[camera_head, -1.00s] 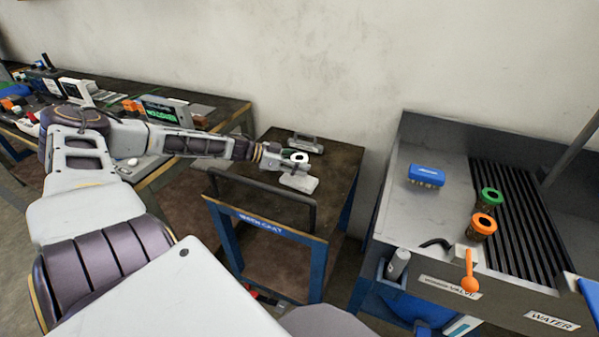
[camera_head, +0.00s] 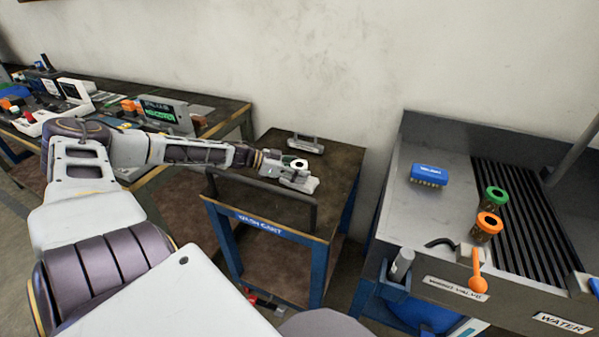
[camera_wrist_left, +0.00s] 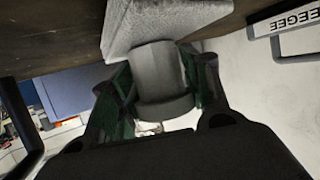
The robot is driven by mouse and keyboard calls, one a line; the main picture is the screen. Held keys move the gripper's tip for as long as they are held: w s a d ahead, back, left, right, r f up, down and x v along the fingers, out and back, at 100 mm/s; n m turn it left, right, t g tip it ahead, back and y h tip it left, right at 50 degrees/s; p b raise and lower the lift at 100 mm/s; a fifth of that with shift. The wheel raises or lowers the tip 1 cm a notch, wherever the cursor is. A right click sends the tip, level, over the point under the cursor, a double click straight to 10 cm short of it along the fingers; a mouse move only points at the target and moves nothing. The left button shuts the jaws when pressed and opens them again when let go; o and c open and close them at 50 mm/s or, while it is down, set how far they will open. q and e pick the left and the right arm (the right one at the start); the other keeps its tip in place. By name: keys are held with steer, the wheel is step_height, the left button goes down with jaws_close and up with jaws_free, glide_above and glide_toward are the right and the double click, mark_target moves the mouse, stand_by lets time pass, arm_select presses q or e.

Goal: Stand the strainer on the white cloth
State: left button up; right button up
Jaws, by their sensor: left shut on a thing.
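The strainer (camera_head: 299,163) is a small pale cylinder with a white rim and a dark opening at its top. My left gripper (camera_head: 294,170) is shut on it over the cart. In the left wrist view the grey strainer (camera_wrist_left: 160,75) sits between both fingers of my left gripper (camera_wrist_left: 158,90). The white cloth (camera_head: 309,184) lies on the cart top directly under the strainer. The cloth also shows in the left wrist view (camera_wrist_left: 150,25), right at the strainer's lower end. I cannot tell whether the two touch. The strainer looks upright. My right gripper is out of view.
A squeegee (camera_head: 305,143) lies behind the cloth on the cart (camera_head: 335,170), which has a raised handle bar (camera_head: 262,207) at its front. On the right, a sink bench (camera_head: 420,205) holds a blue brush (camera_head: 428,175) and green and orange-topped jars (camera_head: 489,222).

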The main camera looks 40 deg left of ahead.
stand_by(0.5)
arm_select(q)
steer(key=shift+f, duration=0.1)
steer(key=o, duration=1)
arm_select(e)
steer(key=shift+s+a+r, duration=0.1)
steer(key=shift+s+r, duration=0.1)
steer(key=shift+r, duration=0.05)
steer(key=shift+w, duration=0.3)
